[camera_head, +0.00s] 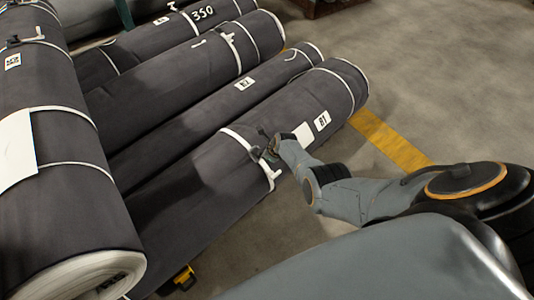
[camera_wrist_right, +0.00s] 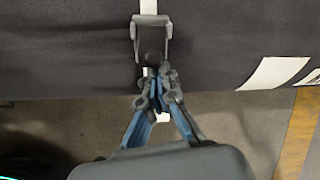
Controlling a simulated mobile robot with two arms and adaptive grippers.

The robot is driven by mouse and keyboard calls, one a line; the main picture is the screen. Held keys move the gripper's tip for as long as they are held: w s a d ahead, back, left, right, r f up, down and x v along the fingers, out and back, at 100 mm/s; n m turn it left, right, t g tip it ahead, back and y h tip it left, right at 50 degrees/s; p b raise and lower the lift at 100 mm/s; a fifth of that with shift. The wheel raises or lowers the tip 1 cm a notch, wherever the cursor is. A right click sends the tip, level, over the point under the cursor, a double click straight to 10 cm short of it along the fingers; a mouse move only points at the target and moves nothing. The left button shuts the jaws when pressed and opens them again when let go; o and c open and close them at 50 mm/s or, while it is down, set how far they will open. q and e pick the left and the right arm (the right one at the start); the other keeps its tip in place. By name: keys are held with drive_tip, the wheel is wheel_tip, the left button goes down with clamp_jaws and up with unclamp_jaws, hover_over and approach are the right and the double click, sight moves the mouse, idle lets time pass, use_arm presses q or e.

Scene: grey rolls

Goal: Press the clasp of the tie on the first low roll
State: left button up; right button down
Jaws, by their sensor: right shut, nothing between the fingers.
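The nearest low dark grey roll (camera_head: 190,195) lies on the floor, with a white tie (camera_head: 236,137) around it. In the wrist view the tie (camera_wrist_right: 149,6) runs down to a grey frame-shaped clasp (camera_wrist_right: 152,20) on the roll's side. My right gripper (camera_head: 269,151) is at the tie and hides much of the clasp in the head view. In the wrist view my right gripper (camera_wrist_right: 155,77) is shut and empty, its tips at the clasp's lower end by a dark round piece. I cannot tell whether they touch. My left gripper is not in view.
Several other tied rolls lie behind, including a neighbouring low roll (camera_head: 200,112). A large roll (camera_head: 55,190) lies higher at the left. White labels (camera_head: 303,135) sit right of the clasp. Open floor with a yellow line (camera_head: 392,140) lies to the right.

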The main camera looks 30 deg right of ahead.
drive_tip(key=shift+w+r+g, duration=0.25)
drive_tip(key=shift+r+g, duration=0.05)
drive_tip(key=shift+r, duration=0.05)
drive_tip(key=shift+a+r+g, duration=0.1)
drive_tip(key=shift+g, duration=0.2)
drive_tip(key=shift+w+r+g+h+b, duration=0.3)
drive_tip(key=shift+g+b, duration=0.3)
drive_tip(key=shift+b, duration=0.1)
drive_tip(key=shift+w+a+r, duration=0.1)
drive_tip(key=shift+w+r, duration=0.35)
drive_tip(key=shift+r, duration=0.35)
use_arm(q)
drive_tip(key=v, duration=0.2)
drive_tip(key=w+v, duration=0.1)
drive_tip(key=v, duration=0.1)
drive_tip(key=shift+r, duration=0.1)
use_arm(e)
drive_tip(key=shift+r+p, duration=0.25)
drive_tip(key=shift+p, duration=0.1)
drive_tip(key=shift+r+p, duration=0.3)
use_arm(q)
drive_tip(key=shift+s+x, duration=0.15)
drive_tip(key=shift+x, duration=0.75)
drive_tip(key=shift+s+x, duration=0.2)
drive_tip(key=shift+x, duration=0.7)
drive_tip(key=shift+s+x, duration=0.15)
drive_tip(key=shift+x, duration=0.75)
use_arm(e)
drive_tip(key=shift+r, duration=0.1)
